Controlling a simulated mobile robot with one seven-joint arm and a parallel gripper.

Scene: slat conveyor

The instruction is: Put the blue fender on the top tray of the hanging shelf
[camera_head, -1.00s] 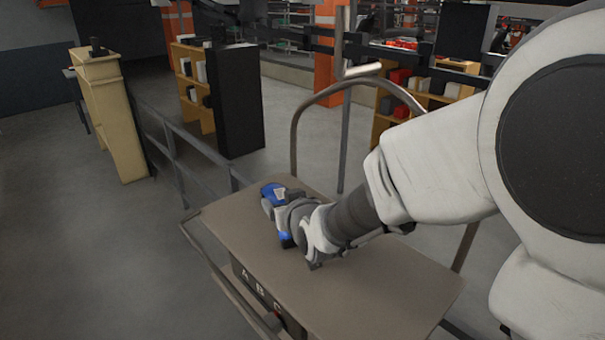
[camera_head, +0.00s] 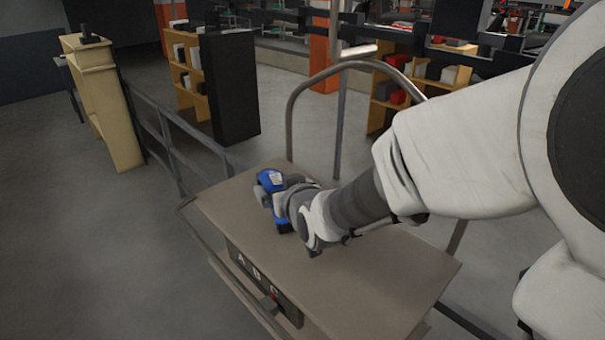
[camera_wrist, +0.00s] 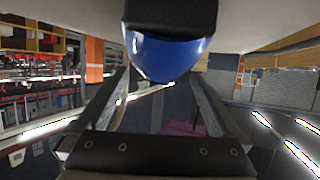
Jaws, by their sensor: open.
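A blue thing with a pale label (camera_head: 275,180), which I take for the fender, is at the far left end of a brown cart top (camera_head: 375,275). My gripper (camera_head: 272,203) is right at it and hides part of it; a second blue patch shows below the gripper. In the wrist view, a rounded blue body (camera_wrist: 165,58) with a black part shows between the ends of my two open fingers (camera_wrist: 157,76). I cannot tell whether a finger touches it. I cannot make out the hanging shelf in either view.
A curved metal handle (camera_head: 292,110) rises at the cart's back. A grey railing (camera_head: 165,135) runs behind to the left. Bookcases stand farther back; the floor at left is clear.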

